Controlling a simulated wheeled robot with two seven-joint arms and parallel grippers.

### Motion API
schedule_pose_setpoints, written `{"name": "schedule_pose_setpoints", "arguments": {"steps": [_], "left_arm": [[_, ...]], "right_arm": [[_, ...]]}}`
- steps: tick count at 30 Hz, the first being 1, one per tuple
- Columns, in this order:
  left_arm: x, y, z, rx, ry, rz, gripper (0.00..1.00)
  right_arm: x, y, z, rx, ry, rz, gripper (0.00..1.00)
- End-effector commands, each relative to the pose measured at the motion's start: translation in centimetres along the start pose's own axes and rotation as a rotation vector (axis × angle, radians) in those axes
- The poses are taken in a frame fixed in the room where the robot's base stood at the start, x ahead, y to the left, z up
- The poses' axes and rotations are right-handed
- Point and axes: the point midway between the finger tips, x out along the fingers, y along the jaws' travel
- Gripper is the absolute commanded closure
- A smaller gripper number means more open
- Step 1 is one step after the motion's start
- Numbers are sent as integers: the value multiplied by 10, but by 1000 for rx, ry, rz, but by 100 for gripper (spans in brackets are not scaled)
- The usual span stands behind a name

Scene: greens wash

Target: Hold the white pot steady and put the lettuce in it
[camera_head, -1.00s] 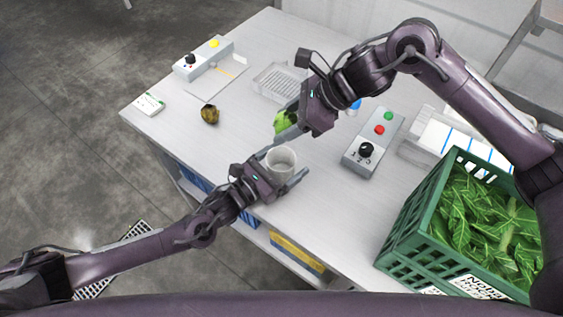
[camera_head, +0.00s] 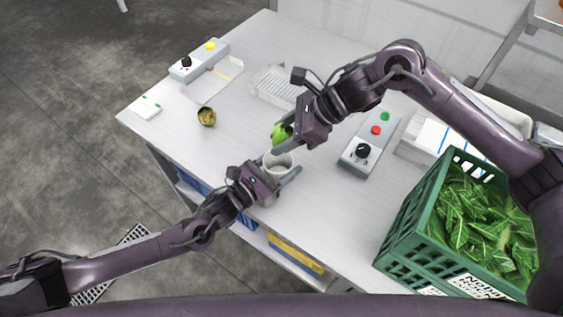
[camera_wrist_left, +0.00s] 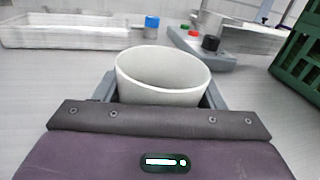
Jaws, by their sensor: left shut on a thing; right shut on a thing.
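The white pot (camera_head: 279,166) stands upright near the table's front edge. My left gripper (camera_head: 281,174) is shut around its sides, and the left wrist view shows the pot (camera_wrist_left: 163,78) between the two fingers. The visible inside of the pot looks empty there. My right gripper (camera_head: 285,143) is shut on the green lettuce (camera_head: 281,132) and holds it just behind and above the pot's rim. The right fingers hide part of the lettuce.
A green crate (camera_head: 405,243) full of leafy greens stands at the right. A control box (camera_head: 369,143) with coloured buttons is right of the pot. A wire tray (camera_head: 275,86) lies behind, and a brownish round thing (camera_head: 206,116) lies on clear table at the left.

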Motion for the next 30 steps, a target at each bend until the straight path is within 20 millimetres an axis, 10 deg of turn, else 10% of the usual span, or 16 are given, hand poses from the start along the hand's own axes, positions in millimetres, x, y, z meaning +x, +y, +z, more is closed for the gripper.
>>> {"name": "schedule_pose_setpoints", "arguments": {"steps": [30], "left_arm": [[0,0,0,0,0,0,59]], "right_arm": [[53,0,-49,1,0,0,75]]}}
